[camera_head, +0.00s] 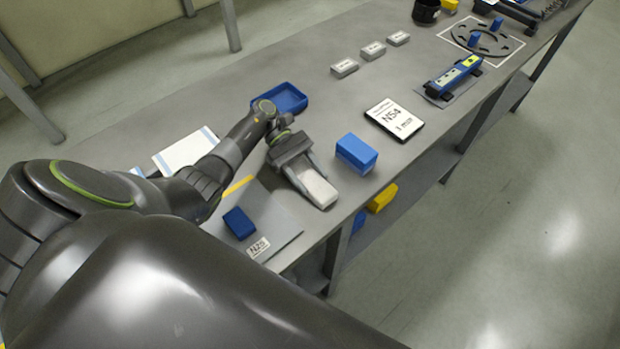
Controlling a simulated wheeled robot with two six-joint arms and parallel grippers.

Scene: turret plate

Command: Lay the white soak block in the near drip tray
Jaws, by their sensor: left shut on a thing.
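The white soak block (318,190) is between the fingers of my left gripper (314,181), at the near edge of the table. My left gripper is shut on it. I cannot tell whether the block touches the table. A blue open tray (301,106) lies behind and slightly left of the gripper, partly hidden by my wrist; it looks like a drip tray. I see no second such tray. My right gripper is not in view.
A blue box (357,154) stands just right of the gripper. A dark blue block (238,222) lies on a grey sheet (278,222) at left. A black-edged N54 card (395,119) and several small grey labelled blocks (344,68) lie farther off. The table between them is clear.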

